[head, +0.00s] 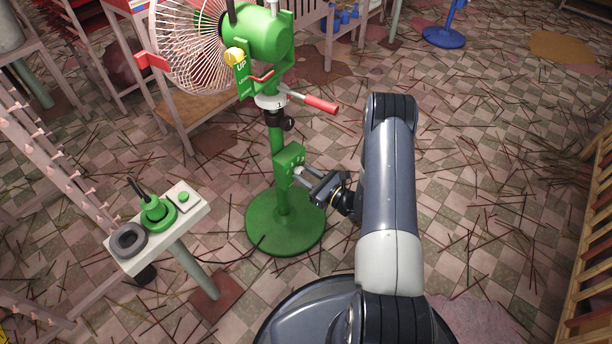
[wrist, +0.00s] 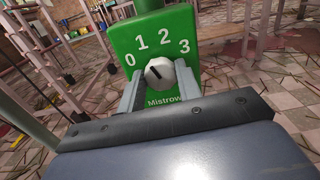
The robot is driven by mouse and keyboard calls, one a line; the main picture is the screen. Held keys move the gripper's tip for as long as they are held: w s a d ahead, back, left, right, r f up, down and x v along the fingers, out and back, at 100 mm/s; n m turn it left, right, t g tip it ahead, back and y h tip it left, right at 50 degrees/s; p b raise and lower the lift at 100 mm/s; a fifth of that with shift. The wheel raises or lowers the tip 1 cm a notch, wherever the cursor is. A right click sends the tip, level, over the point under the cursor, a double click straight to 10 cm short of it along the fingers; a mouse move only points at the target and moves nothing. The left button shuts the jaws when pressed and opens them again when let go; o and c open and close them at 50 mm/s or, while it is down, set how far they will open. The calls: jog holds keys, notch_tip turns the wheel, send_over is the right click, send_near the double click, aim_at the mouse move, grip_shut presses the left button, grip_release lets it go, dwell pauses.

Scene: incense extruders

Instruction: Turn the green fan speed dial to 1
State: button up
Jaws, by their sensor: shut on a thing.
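The green fan (head: 262,40) stands on a round green base, with a green control box (head: 289,157) on its pole. In the wrist view the green dial panel (wrist: 205,75) carries the numbers 0, 1, 2 and 3 and the word "Mistrow". The white knob (wrist: 160,74) is below the numbers. Its dark pointer mark slants up and left, roughly between 0 and 1. My gripper (wrist: 160,82) has one grey finger on each side of the knob and is shut on it. In the head view my gripper (head: 304,178) is at the box front; the knob is hard to make out there.
A small stand (head: 195,216) with a green device and a dark ring is at left. A red-tipped lever (head: 320,103) sticks out from the fan's pole above my gripper.

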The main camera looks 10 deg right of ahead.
dwell(0.4)
jog(key=o, duration=1)
jog(key=p+v, duration=0.2)
jog(key=v, duration=0.8)
jog(key=shift+s+d, duration=0.2)
jog(key=shift+s, duration=0.15)
jog(key=b+x, duration=0.2)
jog(key=x, duration=0.8)
jog(key=shift+w+a, duration=0.2)
jog(key=shift+w, duration=0.15)
